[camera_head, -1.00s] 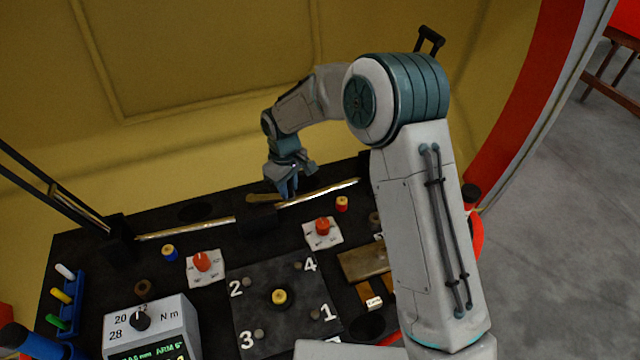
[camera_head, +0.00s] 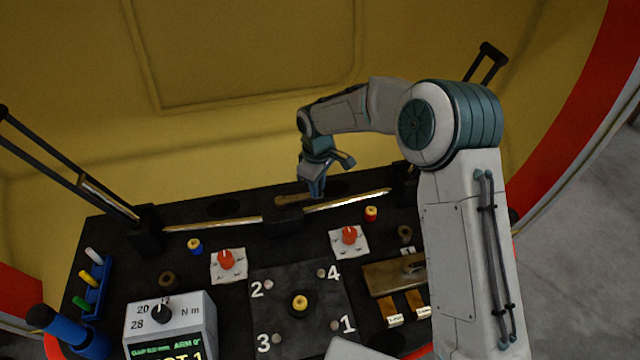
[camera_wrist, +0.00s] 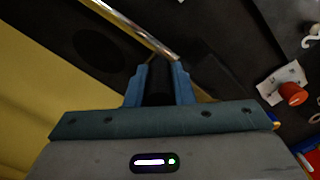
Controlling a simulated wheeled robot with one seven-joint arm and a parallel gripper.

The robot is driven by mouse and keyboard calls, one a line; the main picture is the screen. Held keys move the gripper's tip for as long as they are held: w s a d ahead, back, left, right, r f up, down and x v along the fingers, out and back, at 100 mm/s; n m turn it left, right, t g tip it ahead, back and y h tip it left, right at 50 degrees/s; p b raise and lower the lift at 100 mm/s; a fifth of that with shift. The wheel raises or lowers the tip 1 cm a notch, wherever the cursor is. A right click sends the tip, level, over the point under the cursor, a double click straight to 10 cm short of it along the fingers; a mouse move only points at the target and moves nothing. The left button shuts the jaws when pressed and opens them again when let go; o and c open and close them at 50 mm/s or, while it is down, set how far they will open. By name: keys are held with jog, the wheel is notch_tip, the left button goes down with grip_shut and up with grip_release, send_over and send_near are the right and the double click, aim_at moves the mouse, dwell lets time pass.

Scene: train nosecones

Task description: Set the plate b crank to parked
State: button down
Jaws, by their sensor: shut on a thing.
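My gripper (camera_head: 316,192) is at the back of the black bench, over the dark centre block between two shiny rods. In the wrist view its blue fingers (camera_wrist: 160,70) are closed around a dark piece (camera_wrist: 159,88), partly hidden between them. A brass-coloured lever (camera_head: 292,200) lies on the block just left of the fingers in the head view. Red knobs stand on two white plates, a left one (camera_head: 226,260) and a right one (camera_head: 349,236), apart from the gripper. I can read no plate letter or parked mark, so I cannot tell which part is the plate b crank.
A torque box (camera_head: 170,318) stands at front left, near a blue rack (camera_head: 93,285) of coloured pegs. A numbered dark plate (camera_head: 276,296) lies in the centre. A brass plate (camera_head: 385,280) is at right, partly behind my arm. A yellow wall (camera_head: 240,140) rises behind.

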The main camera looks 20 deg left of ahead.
jog(key=c, duration=1.3)
grip_release()
jog(key=shift+a, duration=0.2)
jog(key=shift+o, duration=0.2)
jog(key=shift+w+d, duration=0.1)
jog(key=shift+r, duration=0.1)
notch_tip(320, 180, up, 14)
